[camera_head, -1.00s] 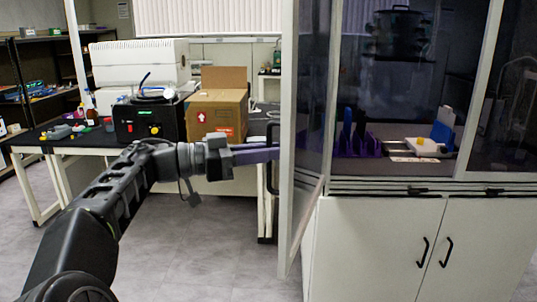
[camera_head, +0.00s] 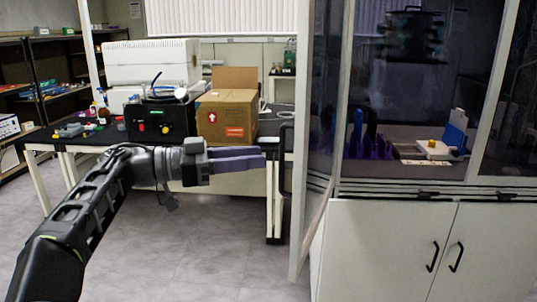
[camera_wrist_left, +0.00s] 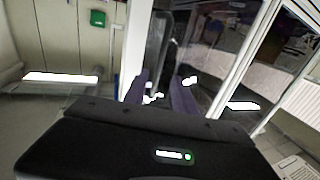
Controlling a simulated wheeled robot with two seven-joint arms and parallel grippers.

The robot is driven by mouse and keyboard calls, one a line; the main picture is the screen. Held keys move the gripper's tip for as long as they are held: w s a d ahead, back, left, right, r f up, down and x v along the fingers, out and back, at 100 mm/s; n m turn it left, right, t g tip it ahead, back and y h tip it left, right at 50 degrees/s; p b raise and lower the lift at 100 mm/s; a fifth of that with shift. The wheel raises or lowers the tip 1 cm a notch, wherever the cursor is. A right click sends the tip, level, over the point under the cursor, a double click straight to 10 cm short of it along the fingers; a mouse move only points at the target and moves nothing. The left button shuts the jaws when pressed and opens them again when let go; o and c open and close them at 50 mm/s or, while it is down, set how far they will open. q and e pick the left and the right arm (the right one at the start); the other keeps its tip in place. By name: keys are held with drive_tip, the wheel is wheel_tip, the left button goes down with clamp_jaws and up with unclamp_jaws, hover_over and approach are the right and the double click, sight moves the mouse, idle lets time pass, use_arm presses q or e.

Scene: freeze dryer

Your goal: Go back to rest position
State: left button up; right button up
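My left gripper (camera_head: 264,158) reaches in from the left in the head view, with its purple fingers pointing right. In the left wrist view the two fingers (camera_wrist_left: 160,92) stand apart with nothing held between them. The tips end just left of the dark handle (camera_head: 284,160) on the cabinet's open glass door (camera_head: 322,100), with a small gap in the picture. My right gripper is not in view.
The glass-fronted cabinet (camera_head: 385,245) stands on the right, holding purple racks (camera_head: 368,146) and a white device (camera_head: 434,150). A black table (camera_head: 85,135) behind my arm bears a cardboard box (camera_head: 226,117) and a black device (camera_head: 160,120). Grey floor (camera_head: 185,250) lies clear below.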

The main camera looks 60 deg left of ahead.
use_arm(q)
drive_tip(key=shift+s+a, duration=0.25)
drive_tip(key=shift+s, duration=0.45)
